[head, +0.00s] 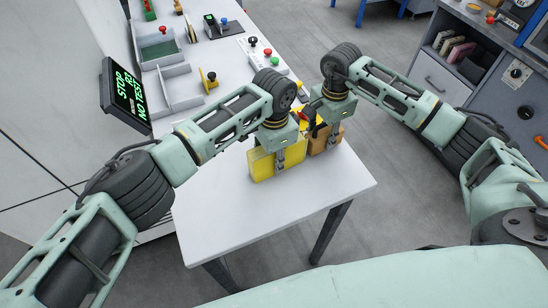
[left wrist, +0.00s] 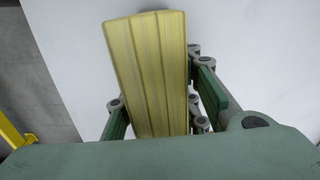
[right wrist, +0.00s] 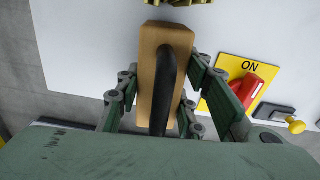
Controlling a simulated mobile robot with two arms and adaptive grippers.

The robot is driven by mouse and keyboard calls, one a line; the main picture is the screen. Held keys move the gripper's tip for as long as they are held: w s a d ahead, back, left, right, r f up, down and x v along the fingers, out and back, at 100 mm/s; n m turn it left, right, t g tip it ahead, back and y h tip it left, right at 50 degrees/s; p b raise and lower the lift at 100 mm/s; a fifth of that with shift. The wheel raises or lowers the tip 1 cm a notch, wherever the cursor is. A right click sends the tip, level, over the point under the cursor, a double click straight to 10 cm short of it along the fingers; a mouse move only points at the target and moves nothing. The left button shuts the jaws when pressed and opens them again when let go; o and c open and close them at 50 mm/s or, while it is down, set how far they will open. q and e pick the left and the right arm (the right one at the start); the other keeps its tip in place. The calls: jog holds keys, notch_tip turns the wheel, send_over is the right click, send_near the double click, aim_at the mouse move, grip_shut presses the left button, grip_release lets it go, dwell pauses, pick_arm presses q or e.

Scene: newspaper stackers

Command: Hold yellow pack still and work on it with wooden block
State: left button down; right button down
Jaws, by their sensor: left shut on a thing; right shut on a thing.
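The yellow pack (head: 262,164) stands upright on the white table near its front edge. My left gripper (head: 281,158) is shut on it from above. In the left wrist view the yellow pack (left wrist: 150,70) shows its ridged top between the two fingers. The wooden block (head: 325,139) is just right of the pack in the head view. My right gripper (head: 314,130) is shut on it. In the right wrist view the wooden block (right wrist: 165,50) has a black handle between the fingers. Whether block and pack touch is hard to tell.
The white table (head: 320,190) is bare in front and to the right. A yellow panel marked ON with a red switch (right wrist: 248,88) lies beside the block. Trays (head: 180,88), button boxes and a sign screen (head: 125,92) stand further back. A grey cabinet (head: 490,80) is at right.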

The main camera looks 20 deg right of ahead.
pick_arm(q)
jog(key=shift+d, duration=0.1)
pick_arm(e)
jog(key=shift+s+a, duration=0.2)
jog(key=shift+a, duration=0.75)
dwell(0.4)
jog(key=shift+d, duration=0.1)
jog(key=shift+w+d, duration=0.2)
jog(key=shift+d, duration=0.75)
jog(key=shift+w+d, duration=0.15)
jog(key=shift+d, duration=0.75)
jog(key=shift+r, duration=3.5)
pick_arm(q)
jog(key=c, duration=1.2)
grip_release()
